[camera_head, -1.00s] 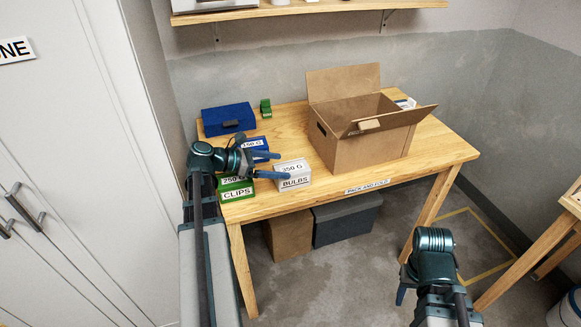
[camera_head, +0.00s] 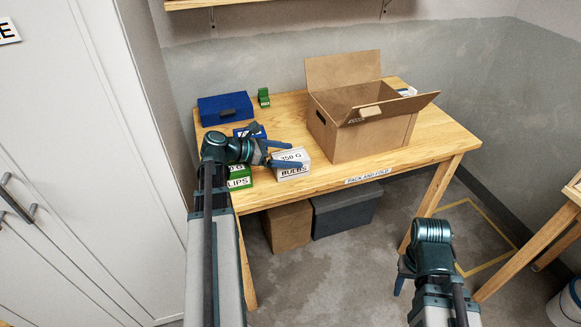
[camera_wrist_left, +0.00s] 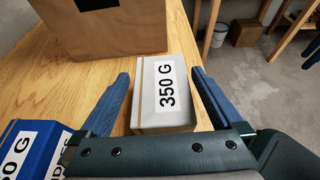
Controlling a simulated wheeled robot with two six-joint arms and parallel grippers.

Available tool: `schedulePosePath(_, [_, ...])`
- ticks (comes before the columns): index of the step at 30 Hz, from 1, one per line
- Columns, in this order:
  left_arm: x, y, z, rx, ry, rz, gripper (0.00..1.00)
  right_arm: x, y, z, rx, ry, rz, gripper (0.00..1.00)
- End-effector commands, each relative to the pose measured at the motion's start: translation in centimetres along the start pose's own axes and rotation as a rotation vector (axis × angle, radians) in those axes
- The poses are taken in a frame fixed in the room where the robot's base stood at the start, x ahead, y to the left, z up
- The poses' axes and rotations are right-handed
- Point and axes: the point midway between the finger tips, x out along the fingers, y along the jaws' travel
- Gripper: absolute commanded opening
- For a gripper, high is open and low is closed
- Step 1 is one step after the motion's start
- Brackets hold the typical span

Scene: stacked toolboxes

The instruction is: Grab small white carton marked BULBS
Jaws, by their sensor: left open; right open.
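The small white carton marked BULBS (camera_head: 292,165) stands near the front edge of the wooden table, with "350 G" on its top. It also shows in the left wrist view (camera_wrist_left: 165,92), between the two blue fingers. My left gripper (camera_head: 287,153) is open, with its fingers pointing right at the carton, one at the far side and one across the near side. In the left wrist view my left gripper (camera_wrist_left: 160,90) has a gap beside the carton on the right. My right gripper (camera_head: 403,278) is low in front of the table, partly hidden by its own arm.
A green CLIPS carton (camera_head: 240,177) and a blue carton (camera_head: 250,131) stand close by my left gripper. A large open cardboard box (camera_head: 375,135) stands to the right. A blue toolbox (camera_head: 225,108) and a small green object (camera_head: 263,97) are at the back.

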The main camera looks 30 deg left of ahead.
Motion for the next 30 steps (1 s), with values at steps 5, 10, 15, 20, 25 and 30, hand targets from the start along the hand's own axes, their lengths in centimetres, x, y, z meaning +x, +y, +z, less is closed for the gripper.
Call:
schedulePosePath(5, [2.7,-0.1,-0.4,0.0,0.0,-0.002,1.0,1.4,-0.1,-0.1,0.0,0.0,0.0,0.5])
schedulePosePath(10, [3.0,-0.1,-0.2,-0.001,0.0,0.001,1.0,1.3,-0.1,-0.1,0.0,0.0,0.0,0.5])
schedulePosePath(15, [3.0,-0.1,-0.1,-0.001,0.0,0.001,0.86,1.3,-0.1,-0.1,0.0,0.0,0.0,0.5])
schedulePosePath(20, [2.9,-0.1,-0.2,-0.001,0.0,0.001,0.57,1.3,-0.1,-0.1,0.0,0.0,0.0,0.5])
schedulePosePath(25, [2.9,-0.1,-0.2,0.0,0.0,0.001,0.26,1.3,-0.1,-0.1,0.0,0.0,0.0,0.5])
schedulePosePath(30, [2.9,-0.1,-0.1,-0.001,-0.001,0.001,0.12,1.2,-0.1,-0.1,0.0,0.0,0.0,0.5])
